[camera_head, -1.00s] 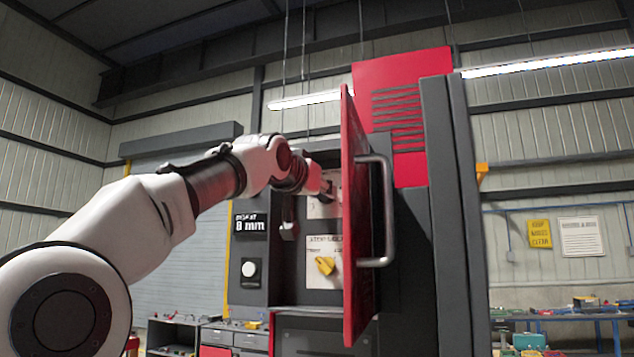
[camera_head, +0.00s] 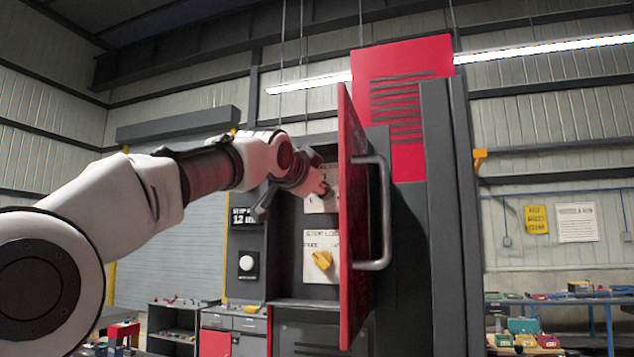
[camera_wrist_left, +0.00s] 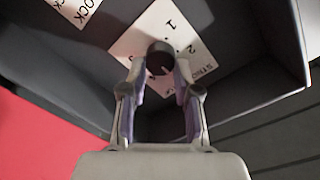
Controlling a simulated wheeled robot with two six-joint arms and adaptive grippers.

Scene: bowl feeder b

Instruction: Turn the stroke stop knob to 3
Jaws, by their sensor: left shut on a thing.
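The stroke stop knob (camera_wrist_left: 160,57) is a dark round knob on a white plate (camera_wrist_left: 140,38) inside the cabinet. The plate shows 1 and 2 in the left wrist view; a 3 cannot be made out. A small light mark shows on the knob's face, but which number it points at cannot be told. My left gripper (camera_wrist_left: 159,70) is shut on the knob, one finger on each side. In the head view my left gripper (camera_head: 320,186) reaches into the cabinet at the upper plate (camera_head: 315,204), hiding the knob. My right gripper is not in view.
The red door (camera_head: 352,230) with its grey handle (camera_head: 384,215) stands open just right of my left gripper. Below is a yellow knob (camera_head: 322,260) on a second plate. A display (camera_head: 243,219) appears to read 12 and a white button (camera_head: 246,263) sits at left.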

